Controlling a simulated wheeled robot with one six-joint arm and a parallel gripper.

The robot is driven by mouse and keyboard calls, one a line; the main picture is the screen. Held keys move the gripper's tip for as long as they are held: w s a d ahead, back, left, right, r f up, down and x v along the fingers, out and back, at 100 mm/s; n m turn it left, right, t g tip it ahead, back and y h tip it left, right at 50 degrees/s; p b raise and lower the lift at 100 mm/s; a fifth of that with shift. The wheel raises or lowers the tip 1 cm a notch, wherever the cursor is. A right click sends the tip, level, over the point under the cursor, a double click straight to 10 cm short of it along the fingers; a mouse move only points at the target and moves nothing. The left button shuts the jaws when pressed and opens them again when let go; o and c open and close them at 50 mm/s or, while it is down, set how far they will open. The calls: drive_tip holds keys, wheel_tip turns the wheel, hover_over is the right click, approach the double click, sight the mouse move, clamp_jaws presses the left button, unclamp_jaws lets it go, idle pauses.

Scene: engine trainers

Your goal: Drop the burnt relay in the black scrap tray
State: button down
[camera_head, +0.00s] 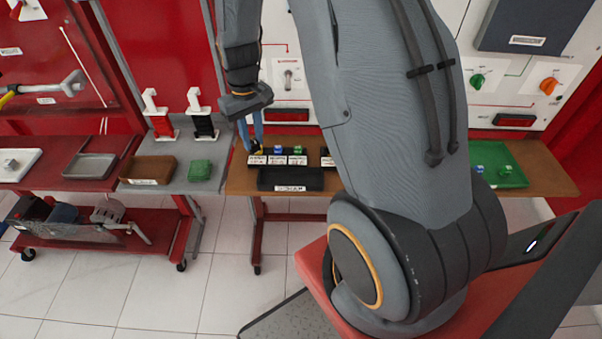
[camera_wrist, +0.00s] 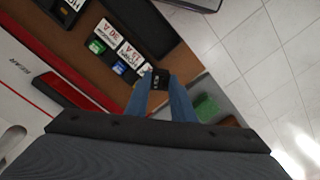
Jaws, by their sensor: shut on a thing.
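My gripper (camera_head: 251,145) points down at the left end of the row of relay sockets on the brown bench. Its blue fingers are shut on a small black relay (camera_wrist: 160,79) with pale lettering, between the fingertips in the wrist view. I cannot tell whether the relay is clear of the socket below it. The black scrap tray (camera_head: 267,180) lies in front of the sockets, with a white label on its front. It also shows in the wrist view (camera_wrist: 150,22), beside the sockets, and looks empty. The relay is outside the tray.
Sockets with blue and green relays (camera_head: 298,150) stand right of my gripper. A green box (camera_head: 200,170) and a brown bin (camera_head: 150,169) are on the bench to the left. A green tray (camera_head: 500,179) lies far right. A panel wall rises behind.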

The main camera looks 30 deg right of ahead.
drive_tip(key=s+d+r+n+p, duration=0.15)
drive_tip(key=s+d+r, duration=0.25)
drive_tip(key=s+d, duration=0.4)
wheel_tip(320, 180, down, 6)
drive_tip(key=b, duration=0.5)
drive_tip(key=shift+s+d+f, duration=0.15)
drive_tip(key=shift+d+f, duration=0.05)
drive_tip(key=c, duration=1.4)
unclamp_jaws()
drive_tip(key=shift+c, duration=0.2)
wheel_tip(320, 180, up, 8)
drive_tip(key=b, duration=0.1)
drive_tip(key=shift+f, duration=0.1)
